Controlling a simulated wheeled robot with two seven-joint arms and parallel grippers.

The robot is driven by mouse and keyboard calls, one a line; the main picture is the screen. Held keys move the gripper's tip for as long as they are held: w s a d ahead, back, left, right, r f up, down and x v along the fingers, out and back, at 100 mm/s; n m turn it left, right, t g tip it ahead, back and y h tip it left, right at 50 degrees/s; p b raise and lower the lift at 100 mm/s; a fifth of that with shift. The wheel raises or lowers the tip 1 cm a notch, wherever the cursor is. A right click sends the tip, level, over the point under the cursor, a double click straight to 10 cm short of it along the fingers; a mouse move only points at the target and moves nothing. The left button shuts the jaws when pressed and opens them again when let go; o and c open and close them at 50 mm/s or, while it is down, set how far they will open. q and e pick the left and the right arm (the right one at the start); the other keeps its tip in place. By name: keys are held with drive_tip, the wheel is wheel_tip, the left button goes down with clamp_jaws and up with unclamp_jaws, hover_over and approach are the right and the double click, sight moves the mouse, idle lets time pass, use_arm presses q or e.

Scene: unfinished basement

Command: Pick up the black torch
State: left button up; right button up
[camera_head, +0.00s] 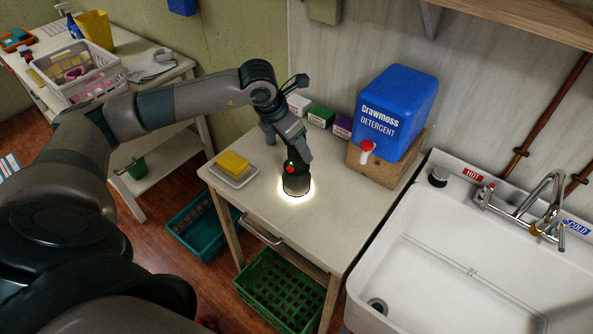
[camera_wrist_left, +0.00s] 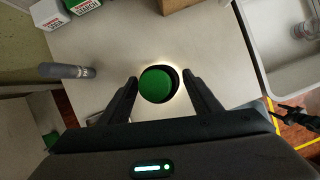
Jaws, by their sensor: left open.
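The black torch (camera_head: 296,184) stands upright on the small table, its lit end down, with a bright glow on the tabletop around its foot. A small green and red detail shows on its upper part. In the left wrist view the torch (camera_wrist_left: 174,84) appears from above as a green disc with a dark rim. My left gripper (camera_head: 291,158) points down over the torch. Its open fingers (camera_wrist_left: 161,90) show on either side of the green end, with a gap visible on both sides. My right gripper cannot be made out.
A yellow sponge (camera_head: 233,163) on a white dish lies left of the torch. A blue detergent container (camera_head: 397,112) sits in a wooden stand (camera_head: 376,170) at right, beside the sink (camera_head: 455,270). Small boxes (camera_head: 321,116) stand behind. The front tabletop is clear.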

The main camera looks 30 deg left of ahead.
use_arm(q)
drive_tip(key=shift+w+f, duration=0.2)
drive_tip(key=shift+f, duration=0.35)
drive_tip(key=shift+r, duration=0.1)
clamp_jaws()
drive_tip(key=shift+w+r, duration=0.1)
